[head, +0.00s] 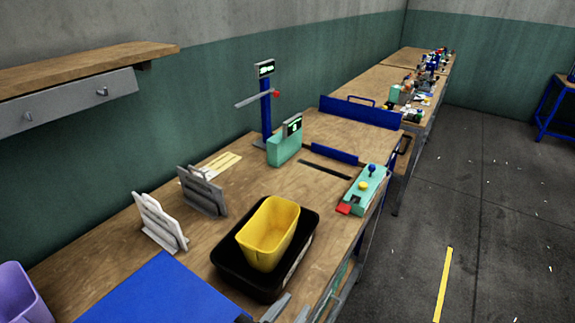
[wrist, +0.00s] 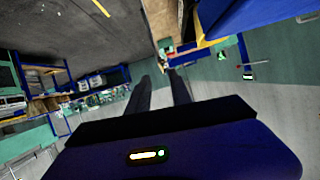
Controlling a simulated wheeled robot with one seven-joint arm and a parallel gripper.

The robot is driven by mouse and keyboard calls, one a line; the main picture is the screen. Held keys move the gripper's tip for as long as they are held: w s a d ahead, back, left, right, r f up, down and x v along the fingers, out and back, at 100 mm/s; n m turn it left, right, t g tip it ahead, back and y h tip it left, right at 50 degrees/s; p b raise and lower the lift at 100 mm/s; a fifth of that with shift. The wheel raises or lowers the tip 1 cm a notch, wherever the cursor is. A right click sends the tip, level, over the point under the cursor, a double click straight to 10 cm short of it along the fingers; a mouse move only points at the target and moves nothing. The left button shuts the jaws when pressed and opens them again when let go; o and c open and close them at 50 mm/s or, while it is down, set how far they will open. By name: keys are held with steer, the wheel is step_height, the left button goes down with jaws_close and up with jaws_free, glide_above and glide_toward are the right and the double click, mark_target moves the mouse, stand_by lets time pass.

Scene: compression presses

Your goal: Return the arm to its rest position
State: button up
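My gripper (wrist: 160,79) shows in the wrist view as two long dark fingers, set apart with a gap and nothing held between them. Its dark blue body with a small lit strip fills the bottom of that view. The rest of my arm is out of the head view.
A yellow bin (head: 268,235) stands in the tray. A blue mat (head: 160,290), grey rack (head: 203,192), white rack (head: 160,225), teal control box (head: 365,190) and blue post (head: 266,110) are on the bench. A shelf (head: 80,72) hangs at left. The floor at right (head: 500,230) is clear.

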steer(key=s+d+f+n+y, duration=0.2)
steer(key=s+d+f+n, duration=0.15)
steer(key=f, duration=0.35)
steer(key=s+d+f+n+y, duration=0.3)
steer(key=d+f, duration=0.1)
steer(key=f, duration=0.2)
steer(key=s+d+f+n+y, duration=0.2)
steer(key=s+d, duration=0.2)
steer(key=s, duration=0.4)
steer(key=s+d+r+m+t, duration=0.1)
steer(key=s+d+r+t, duration=0.2)
steer(key=s+d+r, duration=0.5)
steer(key=s+r, duration=0.4)
steer(key=r, duration=0.1)
steer(key=shift+s+r+h, duration=0.2)
steer(key=shift+h, duration=0.1)
steer(key=shift+a+m, duration=0.15)
steer(key=shift+m, duration=0.1)
